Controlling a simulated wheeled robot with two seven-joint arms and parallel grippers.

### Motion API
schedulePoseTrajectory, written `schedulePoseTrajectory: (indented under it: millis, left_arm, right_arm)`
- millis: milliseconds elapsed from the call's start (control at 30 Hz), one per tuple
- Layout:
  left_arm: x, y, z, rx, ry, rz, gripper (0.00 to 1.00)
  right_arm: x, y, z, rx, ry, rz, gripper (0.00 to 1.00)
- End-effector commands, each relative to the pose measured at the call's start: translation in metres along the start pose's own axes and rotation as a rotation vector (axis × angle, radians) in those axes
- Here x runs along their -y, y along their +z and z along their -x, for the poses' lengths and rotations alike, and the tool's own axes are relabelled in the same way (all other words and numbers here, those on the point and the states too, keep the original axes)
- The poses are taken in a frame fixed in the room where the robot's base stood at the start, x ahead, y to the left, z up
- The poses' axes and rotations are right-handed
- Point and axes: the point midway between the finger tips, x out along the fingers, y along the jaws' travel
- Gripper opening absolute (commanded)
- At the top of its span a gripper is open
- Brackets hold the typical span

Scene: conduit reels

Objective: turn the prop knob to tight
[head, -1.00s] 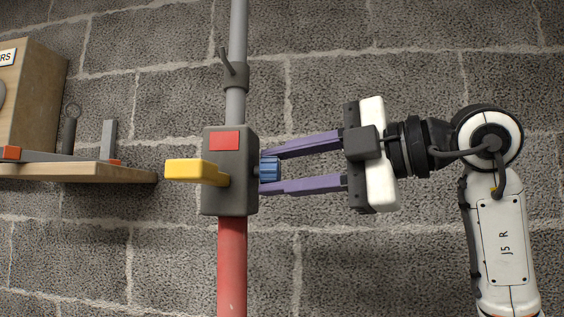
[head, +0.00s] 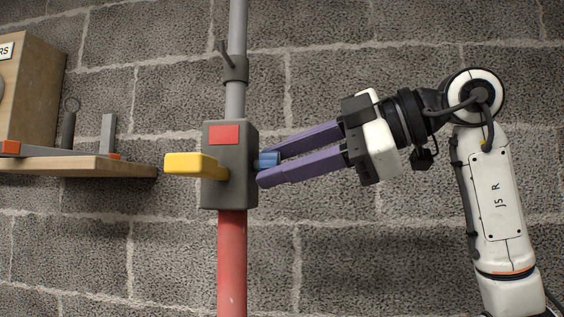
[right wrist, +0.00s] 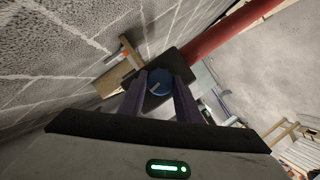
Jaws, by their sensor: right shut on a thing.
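The prop is an upright pole with a grey upper tube (head: 235,100), a red lower tube (head: 232,262) and a dark grey box (head: 240,192) between them. The box has a red label (head: 224,135) and a yellow lever (head: 190,164) pointing left. The blue knob (head: 268,159) sticks out of the box's right side. My right gripper (head: 265,168) comes in from the right, its purple fingers shut on the knob. In the right wrist view the knob (right wrist: 159,82) shows its round face with a pale mark, between the fingertips (right wrist: 160,90). My left gripper is not in view.
A grey block wall (head: 400,240) stands behind the prop. A collar with a small handle (head: 235,70) sits on the upper tube.

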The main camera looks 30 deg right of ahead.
Motion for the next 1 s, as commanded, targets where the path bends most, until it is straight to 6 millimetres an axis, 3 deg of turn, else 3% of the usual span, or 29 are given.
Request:
schedulePoseTrajectory:
  millis: [300, 333, 433, 767, 1000]
  left_arm:
    - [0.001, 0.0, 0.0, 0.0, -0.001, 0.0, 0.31]
    - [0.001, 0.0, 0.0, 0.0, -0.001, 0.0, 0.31]
    - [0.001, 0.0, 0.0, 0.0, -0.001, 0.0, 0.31]
    - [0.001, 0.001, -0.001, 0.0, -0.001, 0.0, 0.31]
    - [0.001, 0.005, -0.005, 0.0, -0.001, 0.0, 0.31]
  right_arm:
    - [0.001, 0.0, 0.0, -0.001, -0.004, 0.001, 0.08]
    - [0.001, 0.0, 0.0, -0.001, -0.004, 0.001, 0.34]
    - [0.001, 0.0, 0.0, -0.001, -0.003, 0.001, 0.49]
    - [0.0, 0.0, 0.003, -0.001, 0.0, 0.001, 0.49]
    - [0.0, 0.001, 0.039, -0.001, 0.004, 0.0, 0.49]
